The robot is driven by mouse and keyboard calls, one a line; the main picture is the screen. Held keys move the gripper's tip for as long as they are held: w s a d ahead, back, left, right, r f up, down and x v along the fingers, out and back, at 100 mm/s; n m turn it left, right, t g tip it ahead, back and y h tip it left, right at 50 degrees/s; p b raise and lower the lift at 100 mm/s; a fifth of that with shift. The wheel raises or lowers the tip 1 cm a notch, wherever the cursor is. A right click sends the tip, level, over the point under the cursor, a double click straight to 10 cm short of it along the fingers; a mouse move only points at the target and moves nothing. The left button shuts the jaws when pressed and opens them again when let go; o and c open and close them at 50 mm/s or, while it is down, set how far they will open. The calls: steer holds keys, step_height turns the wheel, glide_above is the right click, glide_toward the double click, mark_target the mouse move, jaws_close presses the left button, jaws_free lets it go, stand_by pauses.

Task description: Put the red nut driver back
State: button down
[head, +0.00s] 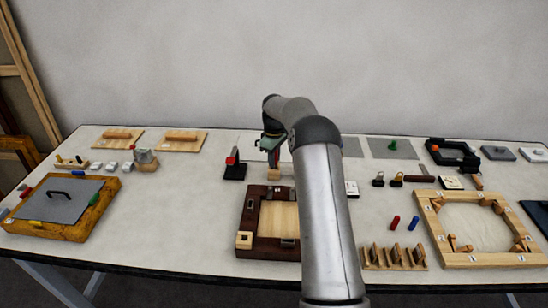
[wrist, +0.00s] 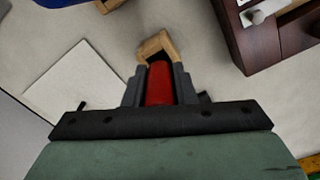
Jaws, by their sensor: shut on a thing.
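My gripper (head: 272,158) is above the middle of the table, behind the dark wooden frame. In the wrist view my gripper (wrist: 158,76) is shut on a red cylindrical handle, which I take for the red nut driver (wrist: 158,88). A small light-wood piece (wrist: 153,44) shows just beyond the handle's far end. I cannot tell whether the driver is inside it, touching it or above it. The light-wood piece also shows below my gripper in the head view (head: 274,174). The driver's shaft and tip are hidden.
The dark wooden frame (head: 247,228) lies in front of my gripper. A black stand with a red part (head: 233,171) is close on its left. A red cylinder (head: 395,222) and a blue cylinder (head: 413,223) stand right of my arm, near a wooden rack (head: 395,264).

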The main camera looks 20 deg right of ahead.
steer(key=shift+f, duration=0.15)
steer(key=c, duration=1.2)
jaws_free()
step_height(320, 180, up, 12)
steer(key=shift+r+b, duration=0.2)
steer(key=shift+b, duration=0.65)
steer(key=s+a+r+m, duration=0.1)
steer(key=s+a+r, duration=0.3)
steer(key=s+a, duration=0.35)
steer(key=s+a+r+m, duration=0.2)
steer(key=s+a+r, duration=0.2)
steer(key=s+a, duration=0.3)
steer(key=s+a+f+m, duration=0.1)
steer(key=s+a+f, duration=0.1)
steer(key=s, duration=0.7)
steer(key=s+a+f+m, duration=0.1)
steer(key=s+f, duration=0.2)
steer(key=s, duration=0.7)
steer(key=s+a+f+m+t, duration=0.1)
steer(key=s+a+f+m, duration=0.1)
steer(key=s, duration=0.8)
steer(key=shift+a+f, duration=0.3)
steer(key=shift+f, duration=0.2)
